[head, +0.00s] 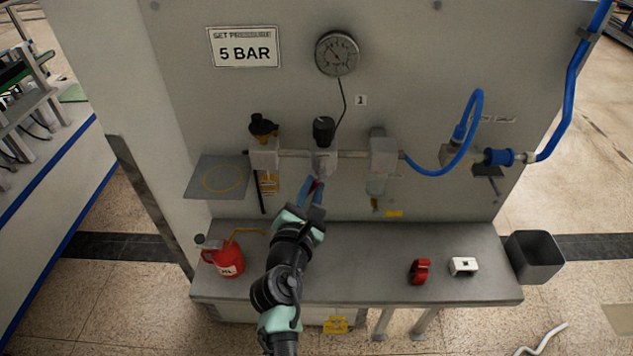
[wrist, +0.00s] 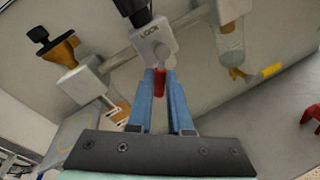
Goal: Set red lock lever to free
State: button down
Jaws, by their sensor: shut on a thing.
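The red lock lever (wrist: 159,84) sits just below the grey block marked LOCK (wrist: 153,42) in the wrist view. My gripper (wrist: 160,80) has its two blue fingers shut on the lever, one on each side. The lever hangs down from the block; its far end shows as a red tip between the fingers. In the head view my gripper (head: 314,189) reaches up to the underside of the middle block (head: 323,161), which has a black knob (head: 324,130) on top. The fingers hide most of the lever there.
A filter unit (head: 264,155) is left and a bowl unit (head: 382,165) right on the same pipe. A round gauge (head: 337,53) is above. The bench (head: 350,262) carries a red oil can (head: 227,258), a red part (head: 419,271) and a white block (head: 463,266).

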jog(key=m+p, duration=0.1)
jog(key=r+m+p, duration=0.1)
jog(key=m, duration=0.1)
jog(key=a+m+y+p, duration=0.1)
jog(key=p, duration=0.1)
jog(key=shift+r+m+g, duration=0.3)
jog(key=shift+m+g, duration=0.1)
jog(key=shift+a+r+m+y+p, duration=0.15)
jog(key=shift+m+y+p, duration=0.25)
jog(key=shift+m+p, duration=0.4)
jog(key=shift+d+r+m+y+p, duration=0.1)
jog(key=shift+r+m+y+p, duration=0.25)
jog(key=shift+m+p, duration=0.45)
jog(key=shift+a+f, duration=0.1)
jog(key=c, duration=0.8)
grip_release()
jog(key=shift+c, duration=0.2)
jog(key=b+v, duration=0.2)
jog(key=v, duration=1.1)
jog(key=shift+b, duration=0.3)
